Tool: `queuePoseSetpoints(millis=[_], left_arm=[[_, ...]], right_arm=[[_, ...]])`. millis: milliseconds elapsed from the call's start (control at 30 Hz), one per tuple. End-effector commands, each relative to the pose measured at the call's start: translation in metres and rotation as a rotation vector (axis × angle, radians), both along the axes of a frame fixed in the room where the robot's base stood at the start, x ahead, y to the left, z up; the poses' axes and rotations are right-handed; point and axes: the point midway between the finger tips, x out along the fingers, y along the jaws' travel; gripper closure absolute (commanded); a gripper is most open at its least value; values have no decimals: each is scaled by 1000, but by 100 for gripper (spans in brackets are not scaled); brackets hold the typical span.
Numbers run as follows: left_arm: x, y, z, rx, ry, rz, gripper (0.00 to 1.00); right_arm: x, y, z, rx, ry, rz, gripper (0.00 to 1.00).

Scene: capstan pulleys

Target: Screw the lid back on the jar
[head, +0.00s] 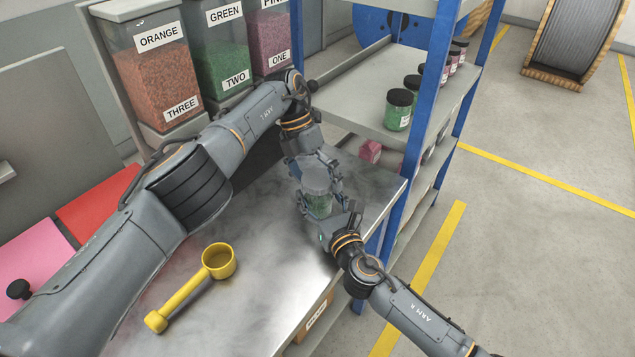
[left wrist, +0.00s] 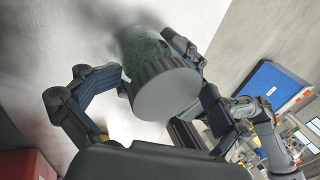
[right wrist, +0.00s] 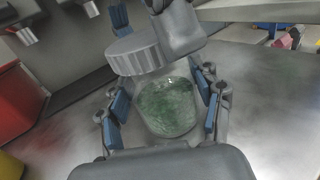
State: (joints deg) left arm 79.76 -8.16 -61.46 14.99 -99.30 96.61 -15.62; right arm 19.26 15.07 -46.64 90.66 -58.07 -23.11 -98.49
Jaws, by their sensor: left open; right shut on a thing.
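The clear jar (head: 318,205) with green granules stands over the metal table near its right edge. Its grey ribbed lid (head: 316,178) is at the jar's mouth; whether it is threaded on, I cannot tell. In the right wrist view the lid (right wrist: 135,55) sits over the top of the jar (right wrist: 168,105). My right gripper (right wrist: 167,108) is shut on the jar body, its blue pads on either side. My left gripper (left wrist: 150,105) is open, with its fingers apart on either side of the lid (left wrist: 165,92). The left fingers partly hide the lid in the right wrist view.
A yellow scoop (head: 190,287) lies on the table (head: 240,310). Labelled bins of orange (head: 155,80), green and pink granules stand at the back. A blue-framed shelf (head: 360,105) with several lidded jars is close on the right. Pink and red sheets lie at left.

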Motion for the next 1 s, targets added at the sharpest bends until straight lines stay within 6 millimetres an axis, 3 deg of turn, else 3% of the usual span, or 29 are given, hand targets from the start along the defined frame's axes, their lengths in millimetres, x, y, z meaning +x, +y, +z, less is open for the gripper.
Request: queuePoseSetpoints(millis=[367,700,1000], left_arm=[[0,0,2,-1,-1,-1,0],[0,1,41,1,-2,-1,0],[0,0,45,0,0,0,0]], right_arm=[[0,0,-1,0,1,0,100],[0,0,-1,0,1,0,100],[0,0,-1,0,1,0,100]])
